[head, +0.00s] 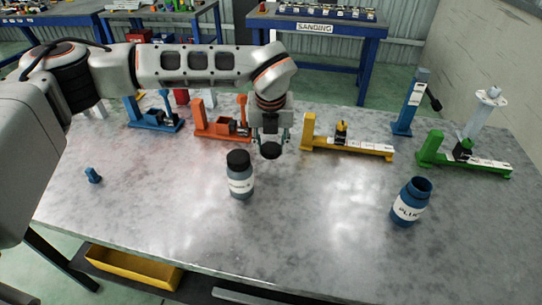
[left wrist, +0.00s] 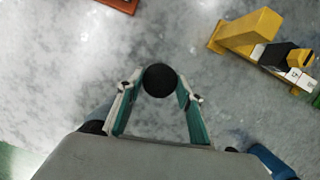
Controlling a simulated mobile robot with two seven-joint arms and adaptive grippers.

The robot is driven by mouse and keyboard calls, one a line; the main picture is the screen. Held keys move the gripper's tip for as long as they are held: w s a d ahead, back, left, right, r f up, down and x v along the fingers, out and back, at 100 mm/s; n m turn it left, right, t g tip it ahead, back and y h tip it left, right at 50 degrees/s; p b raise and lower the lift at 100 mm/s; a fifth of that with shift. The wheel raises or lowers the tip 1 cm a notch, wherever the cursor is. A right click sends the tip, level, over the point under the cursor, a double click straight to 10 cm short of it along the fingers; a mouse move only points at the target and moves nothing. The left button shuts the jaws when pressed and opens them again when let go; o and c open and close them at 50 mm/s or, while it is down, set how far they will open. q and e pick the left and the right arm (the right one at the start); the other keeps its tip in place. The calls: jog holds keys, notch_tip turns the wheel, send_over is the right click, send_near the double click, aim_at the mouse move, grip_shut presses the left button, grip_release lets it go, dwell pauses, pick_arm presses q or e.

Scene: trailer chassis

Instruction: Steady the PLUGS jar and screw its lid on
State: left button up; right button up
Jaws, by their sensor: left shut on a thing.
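The PLUGS jar (head: 410,201) is a blue, open-mouthed jar with a white label, standing at the right front of the metal table. A round black lid (head: 271,150) is held in my left gripper (head: 270,142), above the table and apart from the jar, to its left. In the left wrist view the lid (left wrist: 160,80) sits between the two fingertips of my left gripper (left wrist: 160,88). A blue shape at the lower right edge there may be the jar, but I cannot tell for certain. My right gripper is not in view.
A second jar (head: 240,177) with a black lid on stands just left of my left gripper. Yellow (head: 349,147), green (head: 464,158), orange (head: 222,127) and blue (head: 155,120) fixtures line the back. A small blue piece (head: 93,175) lies at left. The table between the jars is clear.

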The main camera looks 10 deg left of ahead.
aim_at(271, 149)
pick_arm(q)
notch_tip(271, 149, up, 15)
jog(key=shift+f, duration=0.15)
dwell(0.4)
